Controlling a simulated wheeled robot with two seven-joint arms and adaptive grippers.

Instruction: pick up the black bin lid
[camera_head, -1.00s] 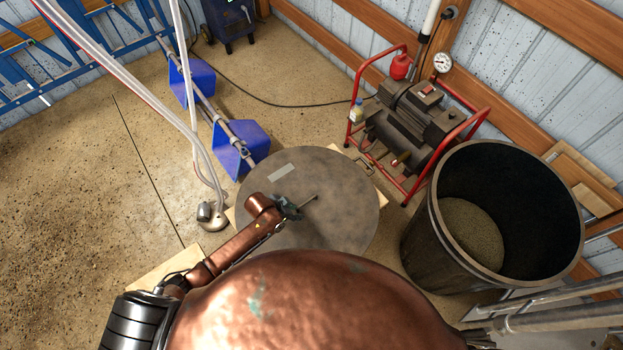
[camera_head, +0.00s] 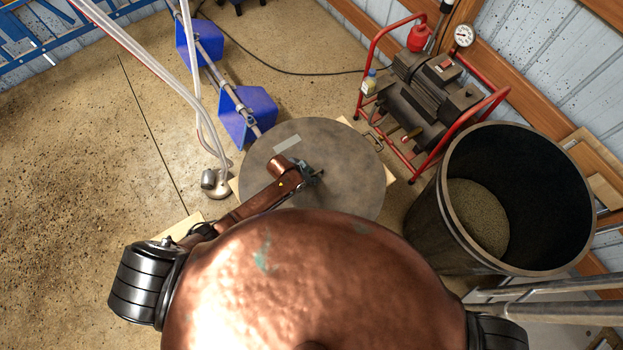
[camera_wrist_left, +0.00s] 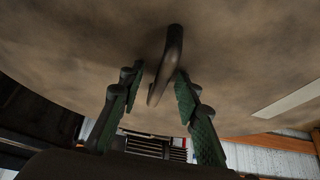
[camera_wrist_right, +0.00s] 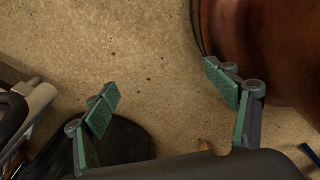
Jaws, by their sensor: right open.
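The black bin lid (camera_head: 352,195) is a flat, dark round disc with a pale label, low near the floor in the middle of the head view. My left gripper (camera_head: 312,173) is over its centre. In the left wrist view the lid's bar handle (camera_wrist_left: 168,65) stands between the two green-padded fingers of my left gripper (camera_wrist_left: 158,82). These fingers are apart, with a gap visible on each side of the handle. My right gripper (camera_wrist_right: 163,84) is open and empty above the floor in the right wrist view. It is not visible in the head view.
The open black bin (camera_head: 450,215) stands right of the lid, with grainy material inside. A red-framed compressor (camera_head: 435,90) stands behind. Blue blocks on a bar (camera_head: 245,118) and pale hoses with a metal foot (camera_head: 217,182) are close on the left. Floor farther left is clear.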

